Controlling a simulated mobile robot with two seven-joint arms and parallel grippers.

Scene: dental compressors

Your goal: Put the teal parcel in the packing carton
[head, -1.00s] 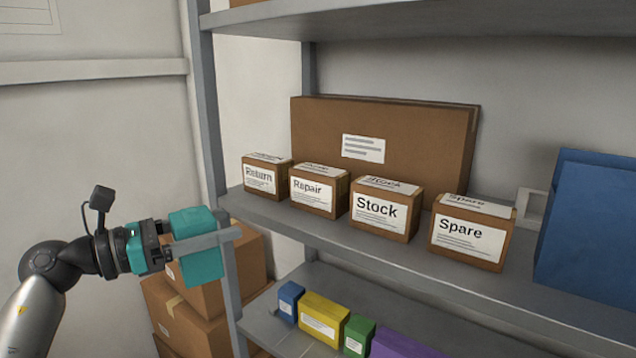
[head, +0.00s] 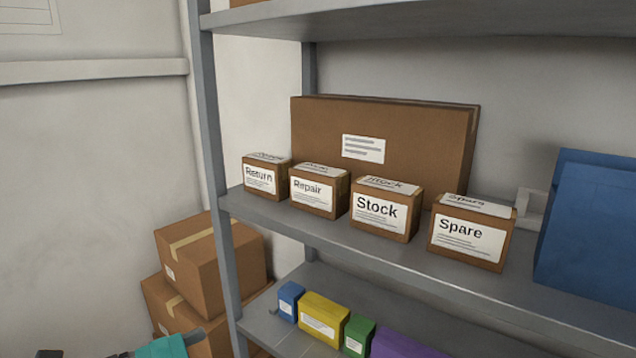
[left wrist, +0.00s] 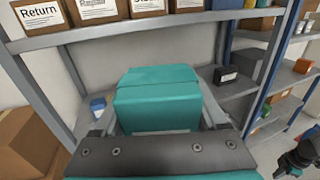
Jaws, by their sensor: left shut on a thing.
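The teal parcel (left wrist: 158,98) is held between the fingers of my left gripper (left wrist: 158,120), which is shut on it, in the left wrist view. The rest of that gripper is cut off. No open packing carton can be made out in either view.
Small boxes labelled Return (head: 260,180), Repair (head: 318,192), Stock (head: 380,212) and Spare (head: 468,235) line the middle shelf before a large brown box (head: 410,140). Closed brown boxes (head: 205,262) are stacked left of the shelf post (head: 222,240). Coloured boxes (head: 325,318) stand on the lower shelf.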

